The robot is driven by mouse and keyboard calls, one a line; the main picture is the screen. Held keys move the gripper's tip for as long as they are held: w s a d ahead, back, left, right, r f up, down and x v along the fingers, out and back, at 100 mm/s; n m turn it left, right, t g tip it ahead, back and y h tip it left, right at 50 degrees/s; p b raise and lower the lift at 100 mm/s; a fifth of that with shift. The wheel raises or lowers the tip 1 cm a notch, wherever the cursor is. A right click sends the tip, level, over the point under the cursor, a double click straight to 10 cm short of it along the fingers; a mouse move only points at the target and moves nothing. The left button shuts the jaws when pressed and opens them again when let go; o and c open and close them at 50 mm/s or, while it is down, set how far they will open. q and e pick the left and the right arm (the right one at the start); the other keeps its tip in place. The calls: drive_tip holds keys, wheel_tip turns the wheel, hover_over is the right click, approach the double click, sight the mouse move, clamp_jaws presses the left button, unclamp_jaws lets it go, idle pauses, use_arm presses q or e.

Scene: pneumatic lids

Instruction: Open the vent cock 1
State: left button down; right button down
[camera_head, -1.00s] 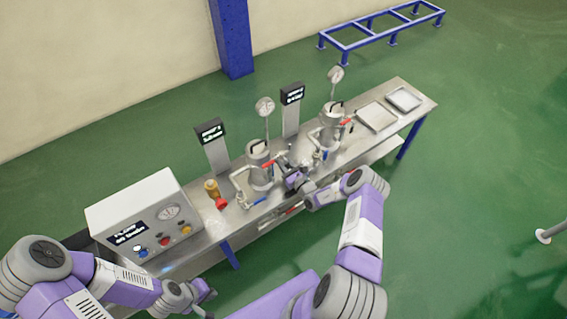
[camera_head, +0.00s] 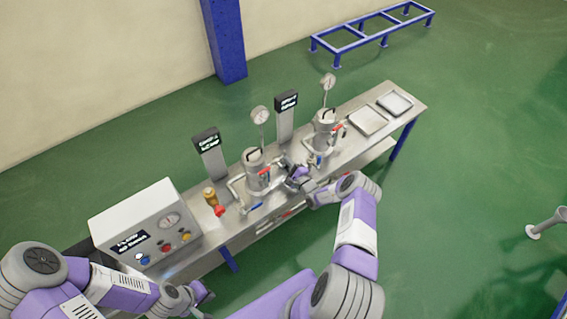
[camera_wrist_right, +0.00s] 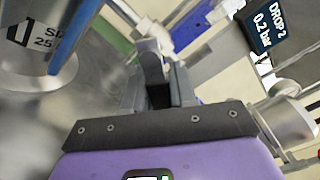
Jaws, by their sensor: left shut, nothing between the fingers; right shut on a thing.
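I cannot tell for sure which fitting is vent cock 1. My right gripper (camera_head: 293,172) is between the two vessels, just right of the left one. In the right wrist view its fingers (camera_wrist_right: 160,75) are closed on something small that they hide. My left gripper (camera_head: 205,293) is shut and empty, low in front of the bench, away from the vessels.
The right vessel (camera_head: 323,131) carries another red handle (camera_head: 338,128). Display posts (camera_head: 208,153) and gauges (camera_head: 260,115) rise behind. A control box (camera_head: 146,222) occupies the left end; two trays (camera_head: 367,121) lie at the right end. The wrist view shows the DROP 2 display (camera_wrist_right: 268,25), reading 0.2 bar.

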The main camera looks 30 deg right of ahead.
drive_tip(key=shift+d+r+n+p, duration=0.15)
drive_tip(key=shift+r+n+p, duration=0.35)
drive_tip(key=shift+n, duration=0.55)
drive_tip(key=shift+d+r+n+p, duration=0.1)
drive_tip(key=shift+r+n+p, duration=0.1)
drive_tip(key=shift+n+p, duration=0.75)
drive_tip(key=shift+d+r+n+p, duration=0.15)
drive_tip(key=shift+r+n+p, duration=0.25)
drive_tip(key=shift+n, duration=0.8)
drive_tip(key=c, duration=1)
unclamp_jaws()
drive_tip(key=s+p, duration=0.2)
drive_tip(key=s, duration=0.5)
drive_tip(key=shift+s+d, duration=0.25)
drive_tip(key=shift+d, duration=0.05)
